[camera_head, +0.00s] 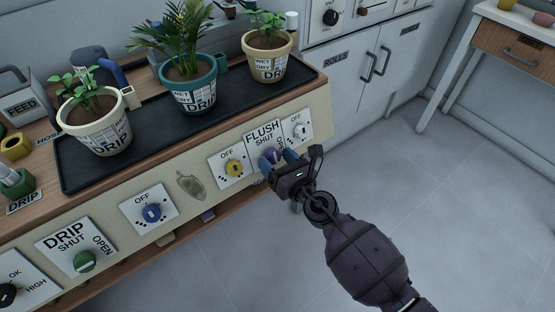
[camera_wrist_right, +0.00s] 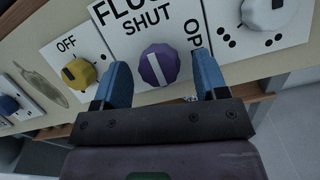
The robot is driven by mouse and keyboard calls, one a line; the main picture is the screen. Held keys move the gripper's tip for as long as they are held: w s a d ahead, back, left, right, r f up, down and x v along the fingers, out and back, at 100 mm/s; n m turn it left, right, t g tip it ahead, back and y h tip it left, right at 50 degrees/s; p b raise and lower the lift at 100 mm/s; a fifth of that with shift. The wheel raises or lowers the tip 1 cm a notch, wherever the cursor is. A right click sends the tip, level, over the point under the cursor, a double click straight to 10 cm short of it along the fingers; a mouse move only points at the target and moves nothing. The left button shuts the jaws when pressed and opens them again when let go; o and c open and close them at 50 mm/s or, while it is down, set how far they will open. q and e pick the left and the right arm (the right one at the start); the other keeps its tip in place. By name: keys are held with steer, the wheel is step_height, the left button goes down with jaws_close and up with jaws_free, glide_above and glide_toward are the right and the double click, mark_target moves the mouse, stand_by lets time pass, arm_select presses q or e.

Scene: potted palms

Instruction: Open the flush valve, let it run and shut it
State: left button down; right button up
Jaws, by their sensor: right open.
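The flush valve is a purple knob (camera_wrist_right: 159,66) on a white plate (camera_wrist_right: 125,18) marked FLUSH, SHUT and OPEN, on the bench's front panel. In the head view the knob (camera_head: 271,154) is partly hidden by my right gripper (camera_head: 281,161). In the right wrist view my right gripper (camera_wrist_right: 163,82) is open, with one blue finger on each side of the knob and gaps between. My left gripper is not in view.
Yellow (camera_head: 234,168) and white (camera_head: 300,131) knobs flank the valve. Blue (camera_head: 151,213) and green (camera_head: 84,261) knobs are farther left. Three potted plants stand on a black tray (camera_head: 150,151) above. Open floor (camera_head: 450,200) lies right.

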steer(key=c, duration=0.9)
